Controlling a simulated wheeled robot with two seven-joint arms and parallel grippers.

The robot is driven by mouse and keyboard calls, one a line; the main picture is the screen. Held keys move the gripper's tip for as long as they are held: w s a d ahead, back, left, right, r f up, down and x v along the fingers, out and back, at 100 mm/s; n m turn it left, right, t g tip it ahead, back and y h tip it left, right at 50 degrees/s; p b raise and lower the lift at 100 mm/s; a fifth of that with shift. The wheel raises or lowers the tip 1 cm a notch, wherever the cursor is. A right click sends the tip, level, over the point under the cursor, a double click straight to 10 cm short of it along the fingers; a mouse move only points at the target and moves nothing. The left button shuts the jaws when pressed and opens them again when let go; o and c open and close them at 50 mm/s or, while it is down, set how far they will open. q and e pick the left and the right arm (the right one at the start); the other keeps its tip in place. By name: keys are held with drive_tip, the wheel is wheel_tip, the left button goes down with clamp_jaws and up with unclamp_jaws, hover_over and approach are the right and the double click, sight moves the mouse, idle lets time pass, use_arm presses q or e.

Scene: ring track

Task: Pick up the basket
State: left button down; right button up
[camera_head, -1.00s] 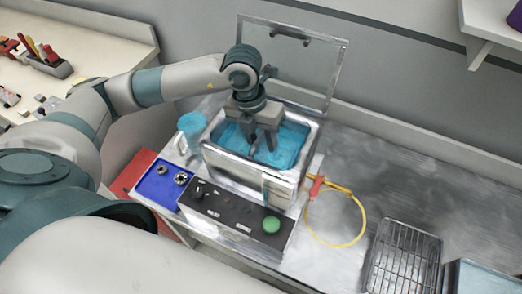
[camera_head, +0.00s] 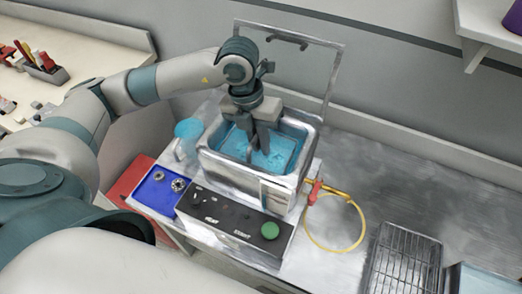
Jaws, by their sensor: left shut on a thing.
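A metal tank (camera_head: 268,189) of blue liquid stands on the bench, its glass lid raised behind it. The basket (camera_head: 281,152) sits inside the tank and shows only as a pale, blue-tinted rectangular shape in the liquid. My left gripper (camera_head: 260,148) reaches down into the tank from above, fingers pointing down. It is shut on the basket, though the exact grip point is hard to make out among the fingers. My right gripper is not in view.
A control box with a green button (camera_head: 270,230) is in front of the tank. A blue tray (camera_head: 153,195) with metal parts and a blue cup (camera_head: 188,130) stand left. A yellow hose (camera_head: 361,232) and wire rack (camera_head: 402,262) are right. The back right bench is clear.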

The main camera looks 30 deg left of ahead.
use_arm(q)
wheel_tip(320, 180, up, 16)
drive_tip(key=b, duration=0.2)
drive_tip(key=shift+f+b, duration=0.25)
drive_tip(key=shift+b, duration=0.1)
idle(0.6)
drive_tip(key=shift+d, duration=0.1)
idle(0.3)
